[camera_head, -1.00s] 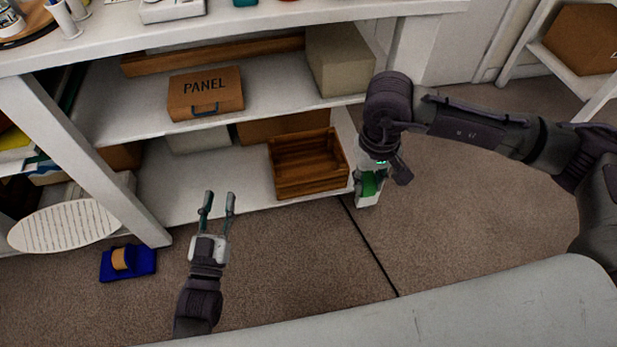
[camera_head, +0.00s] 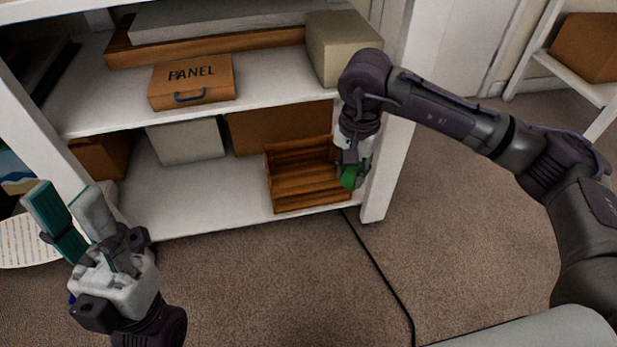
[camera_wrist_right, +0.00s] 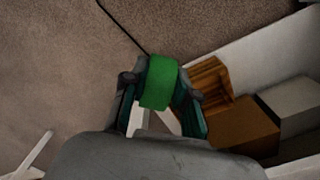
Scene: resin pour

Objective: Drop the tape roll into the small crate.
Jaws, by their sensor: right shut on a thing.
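The small crate (camera_head: 290,190) is a brown slatted wooden box on the lower shelf, near its right end. Its open top shows bare slats. It also shows in the right wrist view (camera_wrist_right: 212,76), partly behind a finger. My right gripper (camera_head: 350,172) is shut on the green tape roll (camera_head: 348,181), at the crate's right edge. In the right wrist view the green roll (camera_wrist_right: 159,82) sits between the two fingers. I cannot tell whether it is over the crate's opening. My left gripper (camera_head: 62,212) is open and empty in front of the shelf at the lower left.
A shelf post (camera_head: 388,170) stands close to the right of my right gripper. A grey box (camera_head: 188,140) and brown boxes (camera_head: 280,125) stand behind and left of the crate. The PANEL box (camera_head: 192,82) is on the shelf above. A black cable (camera_head: 375,265) crosses the floor.

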